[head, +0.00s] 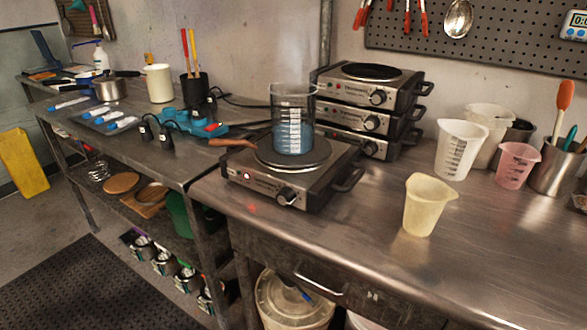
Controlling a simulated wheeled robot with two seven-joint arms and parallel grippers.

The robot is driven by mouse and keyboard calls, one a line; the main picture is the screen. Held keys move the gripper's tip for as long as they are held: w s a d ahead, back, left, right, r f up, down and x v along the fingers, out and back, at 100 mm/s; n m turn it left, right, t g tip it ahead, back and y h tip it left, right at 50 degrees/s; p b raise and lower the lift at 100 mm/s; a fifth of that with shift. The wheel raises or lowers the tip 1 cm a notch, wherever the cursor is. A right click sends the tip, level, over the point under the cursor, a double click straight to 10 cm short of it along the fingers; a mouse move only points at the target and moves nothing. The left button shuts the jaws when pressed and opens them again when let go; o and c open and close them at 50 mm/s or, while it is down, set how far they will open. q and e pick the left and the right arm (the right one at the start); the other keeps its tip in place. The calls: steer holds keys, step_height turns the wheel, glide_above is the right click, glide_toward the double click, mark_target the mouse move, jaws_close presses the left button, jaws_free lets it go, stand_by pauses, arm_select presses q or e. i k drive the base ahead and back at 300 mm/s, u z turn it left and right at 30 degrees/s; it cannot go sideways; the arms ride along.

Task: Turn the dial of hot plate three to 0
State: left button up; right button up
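A steel hot plate (318,188) stands alone near the table's front edge. Its front dial (287,196) faces the room, and a red light (247,177) glows left of it. A glass beaker (293,110) with blue liquid stands on its dark round plate. Behind it is a stack of three similar hot plates: the top one (350,93), the middle one (345,117) and the bottom one (395,150), partly hidden by the beaker. No number is readable on any of them, and the dial settings are too small to read. Neither gripper is in view.
A wooden-handled tool (232,142) lies left of the front hot plate. A yellow beaker (427,205) stands to its right, with clear steel tabletop (480,260) around. Measuring cups (461,150) and a utensil pot (553,170) stand farther right.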

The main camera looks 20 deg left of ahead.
mark_target(286, 196)
steer(key=z, duration=2.3)
steer(key=k, duration=1.9)
steer(key=u, duration=2.4)
steer(key=i, duration=0.5)
steer(key=u, duration=0.1)
